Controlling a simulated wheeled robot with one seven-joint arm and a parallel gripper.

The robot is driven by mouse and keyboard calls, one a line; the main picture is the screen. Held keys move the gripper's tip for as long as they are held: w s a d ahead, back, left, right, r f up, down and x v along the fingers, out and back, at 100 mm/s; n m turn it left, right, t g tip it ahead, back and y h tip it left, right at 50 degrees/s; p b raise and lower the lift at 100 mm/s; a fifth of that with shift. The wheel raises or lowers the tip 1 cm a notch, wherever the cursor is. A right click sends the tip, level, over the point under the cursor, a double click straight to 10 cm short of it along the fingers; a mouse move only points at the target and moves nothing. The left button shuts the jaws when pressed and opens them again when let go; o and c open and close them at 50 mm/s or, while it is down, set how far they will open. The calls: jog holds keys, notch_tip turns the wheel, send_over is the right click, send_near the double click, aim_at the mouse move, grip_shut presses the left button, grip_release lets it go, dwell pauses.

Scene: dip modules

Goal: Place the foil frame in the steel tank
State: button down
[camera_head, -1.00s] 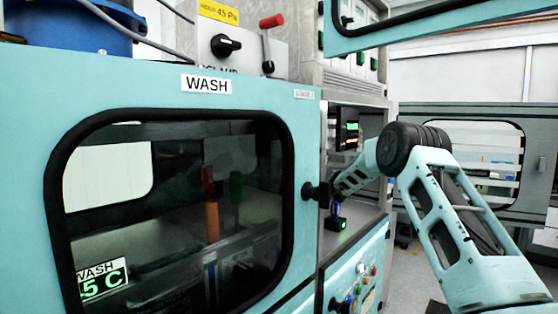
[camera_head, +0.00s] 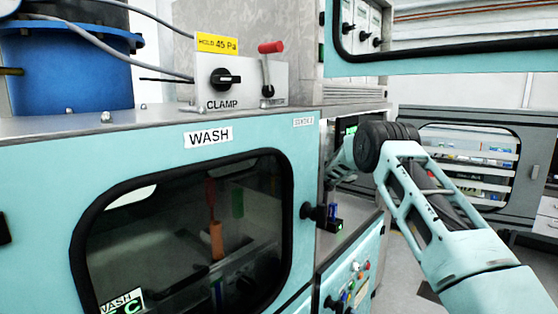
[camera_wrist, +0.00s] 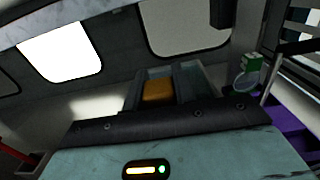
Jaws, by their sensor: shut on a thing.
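In the wrist view, my gripper (camera_wrist: 172,76) is shut on an amber piece (camera_wrist: 158,90), which looks like the foil frame. The piece shows between the two grey fingers, and its far end is dim. In the head view my arm reaches into the opening right of the WASH door, and my gripper is hidden there. I cannot make out the steel tank for sure. Dark shapes and an orange handle (camera_head: 216,240) show through the WASH window.
The teal WASH door (camera_head: 160,165) with its dark window fills the left. A black knob (camera_head: 308,211) sticks out near my arm. In the wrist view a green-and-white item (camera_wrist: 249,66) and a purple surface (camera_wrist: 288,138) lie to the right. Pale windows are beyond.

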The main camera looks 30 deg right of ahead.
jog(key=shift+f, duration=0.7)
jog(key=shift+f+b, duration=0.65)
jog(key=shift+b, duration=0.35)
jog(key=c, duration=1.1)
grip_release()
jog(key=shift+r, duration=0.15)
